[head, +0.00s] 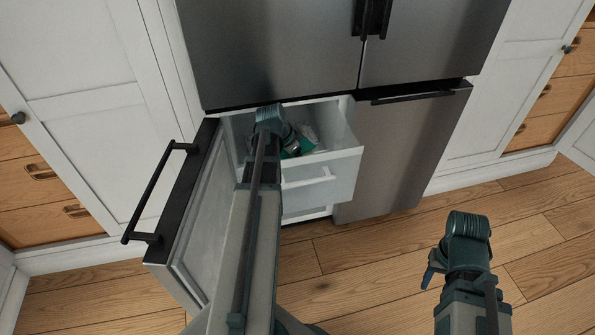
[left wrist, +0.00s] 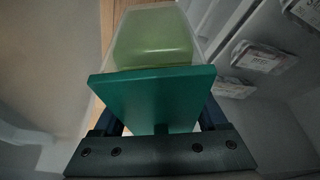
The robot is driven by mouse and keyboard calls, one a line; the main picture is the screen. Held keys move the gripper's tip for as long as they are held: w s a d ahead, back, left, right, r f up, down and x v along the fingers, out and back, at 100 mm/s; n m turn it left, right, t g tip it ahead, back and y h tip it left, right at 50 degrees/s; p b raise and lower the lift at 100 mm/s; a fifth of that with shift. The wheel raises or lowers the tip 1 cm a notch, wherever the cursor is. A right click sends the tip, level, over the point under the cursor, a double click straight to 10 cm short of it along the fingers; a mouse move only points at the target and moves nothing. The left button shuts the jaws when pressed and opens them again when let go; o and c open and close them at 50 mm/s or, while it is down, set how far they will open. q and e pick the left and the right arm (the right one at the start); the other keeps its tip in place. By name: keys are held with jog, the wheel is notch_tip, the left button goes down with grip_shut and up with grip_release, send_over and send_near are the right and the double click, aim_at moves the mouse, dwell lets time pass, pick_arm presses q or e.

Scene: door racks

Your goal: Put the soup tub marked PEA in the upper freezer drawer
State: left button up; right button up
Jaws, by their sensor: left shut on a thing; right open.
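A soup tub with translucent walls, green contents (left wrist: 152,40) and a flat teal lid (left wrist: 152,95) fills the middle of the left wrist view. My left gripper (left wrist: 155,130) is shut on it at the lid. No PEA mark is visible. In the head view my left gripper (head: 290,143) reaches into the pulled-out white upper freezer drawer (head: 345,163), with a bit of teal lid (head: 306,146) showing beside it. My arm hides part of the drawer, and I cannot tell whether the tub touches its floor. My right gripper (head: 435,266) is open and empty, above the floor at right.
The freezer door (head: 200,215) with its black handle (head: 150,205) stands open at left. Several pale labelled packs (left wrist: 257,57) lie at the right in the left wrist view. The closed right lower door (head: 400,150) borders the drawer. The wooden floor (head: 370,260) is clear.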

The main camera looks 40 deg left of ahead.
pick_arm(q)
jog(key=shift+f+b, duration=1.8)
jog(key=shift+f, duration=0.05)
jog(key=shift+f+b, duration=0.65)
jog(key=o, duration=1.2)
jog(key=shift+r, duration=0.1)
jog(key=shift+r, duration=0.1)
